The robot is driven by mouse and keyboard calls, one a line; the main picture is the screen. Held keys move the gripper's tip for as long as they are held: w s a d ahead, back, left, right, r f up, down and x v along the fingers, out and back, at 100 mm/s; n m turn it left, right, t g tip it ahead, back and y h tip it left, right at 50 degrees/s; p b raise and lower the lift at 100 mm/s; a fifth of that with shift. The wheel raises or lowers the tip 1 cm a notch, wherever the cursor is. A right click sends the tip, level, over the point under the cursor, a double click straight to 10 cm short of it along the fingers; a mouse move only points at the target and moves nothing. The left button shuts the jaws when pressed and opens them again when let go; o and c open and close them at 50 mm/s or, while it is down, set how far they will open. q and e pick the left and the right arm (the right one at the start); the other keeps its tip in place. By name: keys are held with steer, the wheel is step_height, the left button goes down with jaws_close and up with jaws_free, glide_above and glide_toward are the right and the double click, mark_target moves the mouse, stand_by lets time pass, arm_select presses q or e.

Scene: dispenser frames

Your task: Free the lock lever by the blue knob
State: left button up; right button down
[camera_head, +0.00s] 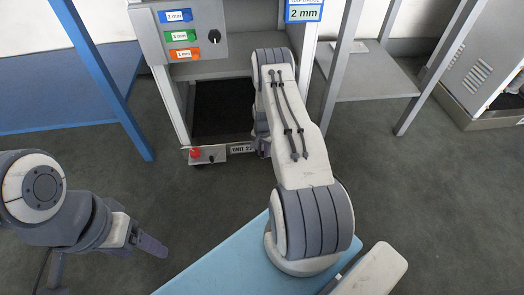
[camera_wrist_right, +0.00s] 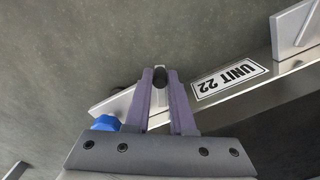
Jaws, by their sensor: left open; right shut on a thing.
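The blue knob (camera_wrist_right: 105,122) shows in the right wrist view, left of my right gripper's fingers and partly hidden behind them. It sits by a light grey plate (camera_wrist_right: 116,104) on the unit's lower rail. My right gripper (camera_wrist_right: 161,80) is shut on a dark, rounded end, seemingly the lock lever (camera_wrist_right: 160,76), between its fingertips. How far the lever is turned cannot be told. In the head view my right arm hides the blue knob and lever. My left gripper (camera_head: 150,245) is open and empty at the lower left, far from the unit.
The dispenser frame's UNIT 22 label (camera_wrist_right: 228,80) is right of the fingers. A red knob (camera_head: 195,153) is on the frame's lower left corner. Blue (camera_head: 175,16), green and orange labels are on the panel above. Frame legs stand on both sides; the floor (camera_head: 200,215) in front is clear.

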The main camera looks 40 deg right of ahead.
steer(key=shift+s+d+n+p, duration=0.4)
steer(key=shift+d+n, duration=0.35)
steer(key=shift+n, duration=1.1)
steer(key=shift+s+d+n+p, duration=0.4)
steer(key=shift+d+n, duration=0.35)
steer(key=shift+n, duration=1.15)
steer(key=shift+s+d+n+p, duration=0.25)
steer(key=shift+s+d+n, duration=0.35)
steer(key=shift+n, duration=1.25)
steer(key=shift+w+d, duration=0.15)
steer(key=shift+d, duration=0.05)
steer(key=c, duration=0.8)
jaws_free()
steer(key=shift+o, duration=0.2)
step_height(320, 180, up, 10)
steer(key=p, duration=0.5)
steer(key=shift+r, duration=0.25)
